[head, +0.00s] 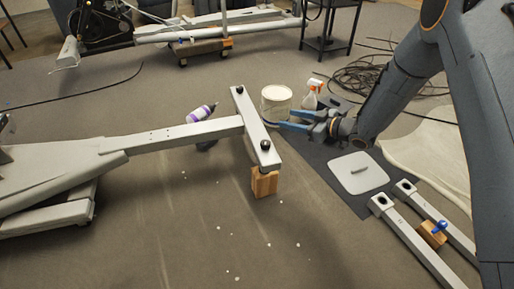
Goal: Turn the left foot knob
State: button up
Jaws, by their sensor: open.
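A grey frame rail (185,133) runs from the left to a grey crossbar foot (251,118). The crossbar has a dark knob at its far end (240,89) and another dark knob at its near end (265,146). I cannot tell for sure which of them is the left foot knob. My gripper (287,119), with blue fingers, reaches in from the right. It is open and empty in this view, right of the crossbar and apart from both knobs.
A wooden block (264,182) stands under the crossbar's near end. A white bucket (276,103), a spray bottle (314,88) and a purple-labelled bottle (200,114) stand or lie nearby. A white lid (357,173) lies on a dark mat (330,177). The front floor is mostly clear.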

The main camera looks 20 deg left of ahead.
aim_at(255, 147)
jog(key=s+a+f+n+g+y+b, duration=0.1)
jog(key=s+f+g, duration=0.1)
jog(key=f, duration=0.1)
jog(key=s+a+f+n+g+y+b, duration=0.1)
jog(key=s+f+g+b, duration=0.1)
jog(key=f, duration=0.1)
jog(key=s+a+f+n+g+y+b, duration=0.1)
jog(key=s+f+b, duration=0.1)
jog(key=f, duration=0.1)
jog(key=shift+s+a+g+y, duration=0.1)
jog(key=shift+a+g+y, duration=0.3)
jog(key=a+b, duration=0.1)
jog(key=a, duration=0.1)
jog(key=a+b, duration=0.1)
jog(key=a, duration=0.1)
jog(key=a+b, duration=0.1)
jog(key=a, duration=0.1)
jog(key=shift+s+a, duration=0.2)
jog(key=shift+s, duration=0.2)
jog(key=shift+a+r, duration=0.1)
jog(key=shift+a, duration=0.5)
jog(key=c, duration=1.1)
jog(key=shift+t, duration=0.3)
